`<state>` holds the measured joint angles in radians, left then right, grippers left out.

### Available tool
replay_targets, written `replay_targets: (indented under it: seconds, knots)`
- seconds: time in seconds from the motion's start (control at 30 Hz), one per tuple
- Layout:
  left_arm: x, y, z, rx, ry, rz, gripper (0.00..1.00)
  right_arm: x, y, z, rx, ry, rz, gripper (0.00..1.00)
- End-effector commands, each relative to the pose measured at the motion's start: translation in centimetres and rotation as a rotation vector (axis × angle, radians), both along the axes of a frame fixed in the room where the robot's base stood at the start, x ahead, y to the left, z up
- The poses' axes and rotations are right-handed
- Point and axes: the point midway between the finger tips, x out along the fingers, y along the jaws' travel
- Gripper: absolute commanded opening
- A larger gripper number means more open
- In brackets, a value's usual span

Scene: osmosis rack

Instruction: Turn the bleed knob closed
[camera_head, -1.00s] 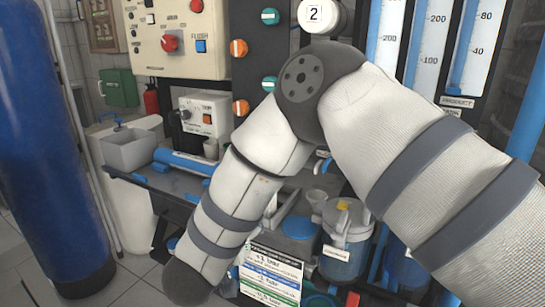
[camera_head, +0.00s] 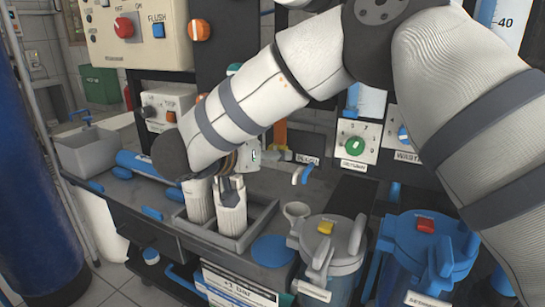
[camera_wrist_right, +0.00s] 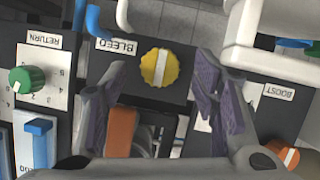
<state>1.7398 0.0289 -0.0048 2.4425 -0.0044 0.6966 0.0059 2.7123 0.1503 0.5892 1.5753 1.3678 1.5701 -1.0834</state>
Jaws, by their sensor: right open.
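The bleed knob (camera_wrist_right: 159,67) is a round yellow knob with a white bar across its face. It sits on a dark panel beside the BLEED label (camera_wrist_right: 118,47), which appears upside down in the right wrist view. My right gripper (camera_wrist_right: 160,103) is open, with one purple-grey finger on each side of the picture. The knob shows between and beyond the fingers, and I see no contact. In the head view my right arm crosses from the right, and I cannot make out the knob there. My left gripper is in neither view.
In the wrist view, an orange part (camera_wrist_right: 120,132) lies below the knob between the fingers. In the head view, lidded canisters (camera_head: 335,245) stand in front.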

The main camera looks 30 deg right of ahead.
Motion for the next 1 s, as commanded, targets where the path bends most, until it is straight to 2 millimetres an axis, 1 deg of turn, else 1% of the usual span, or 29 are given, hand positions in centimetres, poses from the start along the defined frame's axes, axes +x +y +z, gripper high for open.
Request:
replay_targets:
  seconds: [0.03,0.17,0.43,0.47,0.5,0.57,0.6,0.67,0.87,1.0]
  knots:
    - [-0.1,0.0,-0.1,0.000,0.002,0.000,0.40,0.3,-0.7,-0.4,0.002,0.000,-0.002,0.54]
    - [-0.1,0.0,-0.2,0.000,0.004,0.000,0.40,0.9,-1.8,-0.9,0.001,0.000,0.000,0.54]
    - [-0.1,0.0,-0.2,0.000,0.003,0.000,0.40,1.0,-2.0,-0.9,0.000,-0.001,0.001,0.54]
    - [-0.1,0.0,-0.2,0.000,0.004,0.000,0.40,1.0,-2.0,-0.9,0.000,-0.001,0.001,0.50]
    - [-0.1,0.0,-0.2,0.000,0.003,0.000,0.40,1.0,-2.0,-0.9,0.000,-0.001,0.001,0.41]
    - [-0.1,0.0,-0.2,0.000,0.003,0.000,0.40,1.0,-2.0,-0.9,0.000,-0.001,0.001,0.27]
    - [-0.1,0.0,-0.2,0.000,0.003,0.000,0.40,1.0,-2.0,-0.9,0.000,-0.001,0.001,0.18]
    - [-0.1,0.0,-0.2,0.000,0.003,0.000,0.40,1.0,-2.0,-0.9,0.000,-0.001,0.001,0.06]
    - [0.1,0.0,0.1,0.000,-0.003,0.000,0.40,0.9,-2.0,-0.7,0.003,-0.008,0.001,0.06]
    - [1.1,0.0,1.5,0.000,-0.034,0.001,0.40,0.9,-2.0,-0.1,0.022,-0.045,0.001,0.06]
